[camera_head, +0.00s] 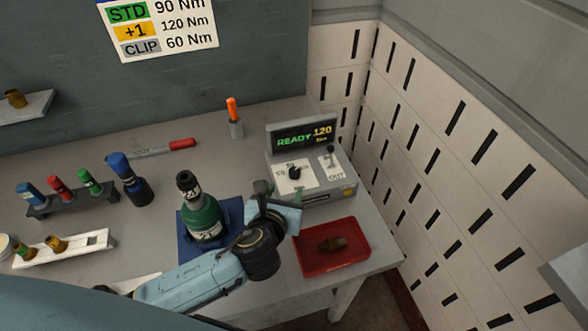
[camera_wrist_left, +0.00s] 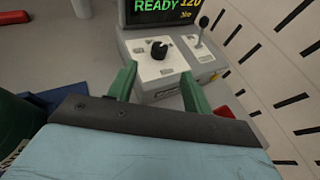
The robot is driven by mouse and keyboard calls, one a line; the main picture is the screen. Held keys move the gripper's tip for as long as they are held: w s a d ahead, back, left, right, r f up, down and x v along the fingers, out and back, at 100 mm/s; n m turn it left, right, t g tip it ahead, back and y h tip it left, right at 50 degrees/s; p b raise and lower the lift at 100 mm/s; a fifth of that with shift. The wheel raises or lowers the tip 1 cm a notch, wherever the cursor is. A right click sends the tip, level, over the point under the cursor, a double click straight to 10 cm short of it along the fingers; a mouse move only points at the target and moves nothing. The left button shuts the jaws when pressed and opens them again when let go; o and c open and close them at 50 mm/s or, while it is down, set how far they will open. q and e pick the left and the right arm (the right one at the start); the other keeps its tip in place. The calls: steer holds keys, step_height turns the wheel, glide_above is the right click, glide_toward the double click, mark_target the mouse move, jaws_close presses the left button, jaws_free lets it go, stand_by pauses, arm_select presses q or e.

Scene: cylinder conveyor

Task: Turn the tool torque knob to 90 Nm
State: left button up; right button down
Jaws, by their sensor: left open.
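The torque knob (camera_head: 295,172) is a small black dial on a white plate on top of the grey control box. It also shows in the left wrist view (camera_wrist_left: 159,50), straight ahead between the fingers. The box's display (camera_head: 304,136) reads READY 120 Nm. My left gripper (camera_head: 264,190) is in front of the box, just short of the knob and apart from it. In the left wrist view its two green fingers (camera_wrist_left: 160,86) are spread with nothing between them. My right gripper is in neither view.
A small lever (camera_head: 330,152) stands right of the knob, marked OUT. A green tool (camera_head: 205,217) stands on a blue base left of my gripper. A red tray (camera_head: 333,261) with a brown part lies at right. A wall sign (camera_head: 162,27) lists STD 90 Nm.

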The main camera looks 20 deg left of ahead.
mark_target(294, 172)
arm_select(q)
steer(key=x, duration=0.4)
steer(key=shift+w, duration=0.1)
steer(key=x, duration=0.5)
steer(key=shift+f+b, duration=0.15)
steer(key=shift+b, duration=0.25)
steer(key=shift+w+f, duration=0.15)
steer(key=shift+w, duration=0.3)
steer(key=shift+c, duration=0.4)
steer(key=c, duration=0.9)
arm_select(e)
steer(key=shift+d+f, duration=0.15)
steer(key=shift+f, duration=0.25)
